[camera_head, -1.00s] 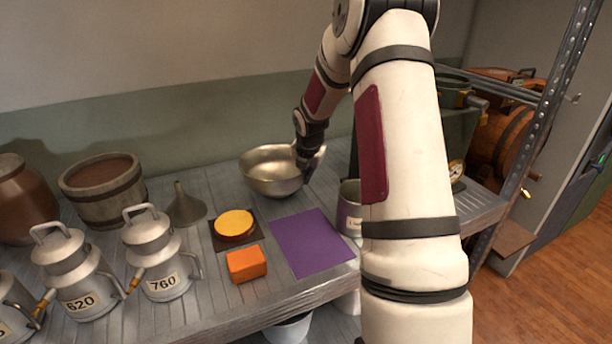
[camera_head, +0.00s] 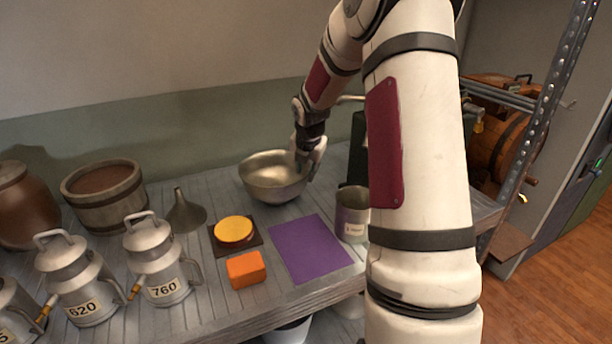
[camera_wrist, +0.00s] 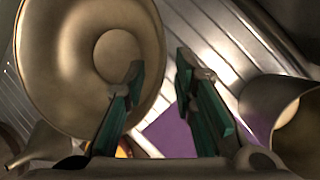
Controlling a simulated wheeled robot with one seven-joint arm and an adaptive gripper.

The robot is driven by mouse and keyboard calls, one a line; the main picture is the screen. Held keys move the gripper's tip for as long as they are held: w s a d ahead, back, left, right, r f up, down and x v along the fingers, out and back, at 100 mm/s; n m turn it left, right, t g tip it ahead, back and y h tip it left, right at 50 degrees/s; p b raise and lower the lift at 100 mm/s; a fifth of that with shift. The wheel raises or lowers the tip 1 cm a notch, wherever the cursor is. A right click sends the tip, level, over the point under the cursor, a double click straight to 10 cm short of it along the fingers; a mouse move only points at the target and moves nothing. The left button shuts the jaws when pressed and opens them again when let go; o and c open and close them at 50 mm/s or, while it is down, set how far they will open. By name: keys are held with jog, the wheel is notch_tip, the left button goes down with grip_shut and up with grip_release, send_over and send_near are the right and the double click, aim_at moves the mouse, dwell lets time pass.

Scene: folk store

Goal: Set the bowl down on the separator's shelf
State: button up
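The brass-coloured metal bowl (camera_head: 270,178) stands upright on the grey slatted bench top, near the wall. My gripper (camera_head: 309,168) is at its right rim. In the wrist view the bowl (camera_wrist: 75,75) fills the left side. My gripper (camera_wrist: 160,85) is open there, its green-padded fingers well apart. The left finger overlaps the bowl's inside, the right one is outside it, and the rim passes between them without a visible grip. A dark green machine (camera_head: 358,135), likely the separator, stands right of the bowl. My arm hides most of it, and its shelf cannot be made out.
A metal cup (camera_head: 351,216) stands right of a purple mat (camera_head: 308,250). An orange block (camera_head: 246,270), a yellow disc (camera_head: 234,229), a funnel (camera_head: 185,213), numbered milk cans (camera_head: 160,262) and a wooden tub (camera_head: 105,197) stand to the left. A metal post (camera_head: 550,115) rises at right.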

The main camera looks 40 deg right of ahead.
jog(key=s+a+r+m+g+p, duration=0.1)
jog(key=s+a+r+m, duration=0.9)
jog(key=s+a+r, duration=0.75)
jog(key=s+a+f+m+y, duration=0.1)
jog(key=s+a+m, duration=0.5)
jog(key=s, duration=0.4)
jog(key=s+a+f+m+g+y, duration=0.1)
jog(key=s+a+m+y, duration=0.1)
jog(key=s+a+m, duration=0.5)
jog(key=s+a, duration=0.1)
jog(key=s, duration=0.2)
jog(key=shift+s, duration=0.35)
jog(key=shift+r, duration=0.1)
notch_tip(320, 180, up, 13)
jog(key=t+p, duration=0.2)
jog(key=p, duration=1)
jog(key=shift+d, duration=0.2)
jog(key=shift+r, duration=0.1)
